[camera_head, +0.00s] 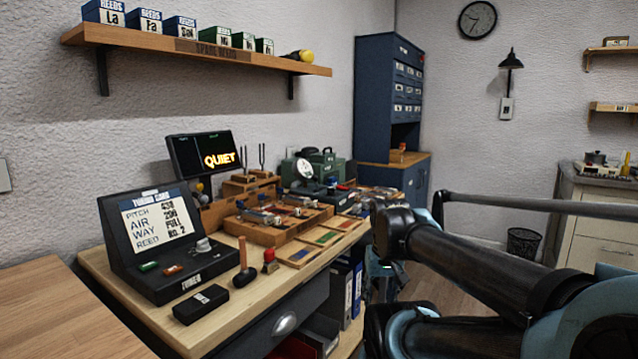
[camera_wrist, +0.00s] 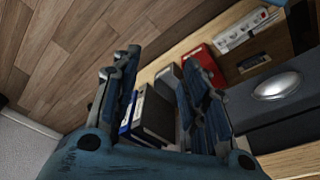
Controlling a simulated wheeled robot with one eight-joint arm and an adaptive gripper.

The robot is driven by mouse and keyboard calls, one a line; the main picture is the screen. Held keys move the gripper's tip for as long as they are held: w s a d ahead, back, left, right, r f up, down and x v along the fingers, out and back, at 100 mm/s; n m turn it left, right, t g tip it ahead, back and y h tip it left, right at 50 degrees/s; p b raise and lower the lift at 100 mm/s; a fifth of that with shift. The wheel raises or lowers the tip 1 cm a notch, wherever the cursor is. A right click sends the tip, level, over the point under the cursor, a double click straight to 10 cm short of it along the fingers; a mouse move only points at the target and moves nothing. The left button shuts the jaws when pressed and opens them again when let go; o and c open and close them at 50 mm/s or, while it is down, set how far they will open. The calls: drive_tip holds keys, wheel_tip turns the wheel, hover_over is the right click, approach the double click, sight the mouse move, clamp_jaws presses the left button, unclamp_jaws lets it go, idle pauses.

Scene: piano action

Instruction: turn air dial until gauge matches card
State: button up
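The tuning card (camera_head: 156,222) is on a sloped black console at the left of the bench; it lists pitch, air, way and reed, and its air line seems to read 200. A round white gauge (camera_head: 305,168) stands farther back by a green machine; its needle is too small to read. I cannot make out which control is the air dial. A pale knob (camera_head: 203,246) sits on the console marked as a tuner. My gripper (camera_wrist: 160,75) is open and empty in the wrist view, pointing at the bench's lower shelf and floor.
A black display (camera_head: 203,156) reads QUIET. A small hammer (camera_head: 245,262), a red-topped piece (camera_head: 269,262) and a black box (camera_head: 201,304) are near the bench's front edge. Wooden trays (camera_head: 270,232) fill its middle. Folders (camera_wrist: 152,115) stand below.

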drive_tip(key=w+r+m, duration=0.2)
drive_tip(key=w+r, duration=1)
drive_tip(key=r, duration=0.1)
wheel_tip(320, 180, up, 19)
drive_tip(key=m+t+h, duration=0.1)
drive_tip(key=m+h, duration=0.2)
drive_tip(key=m, duration=0.2)
hover_over(330, 191)
drive_tip(key=s+a, duration=0.4)
drive_tip(key=s, duration=0.1)
drive_tip(key=shift+y, duration=0.3)
drive_tip(key=x, duration=1.6)
drive_tip(key=shift+w+d+f, duration=0.1)
drive_tip(key=shift+w+d, duration=0.15)
drive_tip(key=shift+w, duration=0.2)
drive_tip(key=shift+c, duration=0.5)
drive_tip(key=c, duration=1)
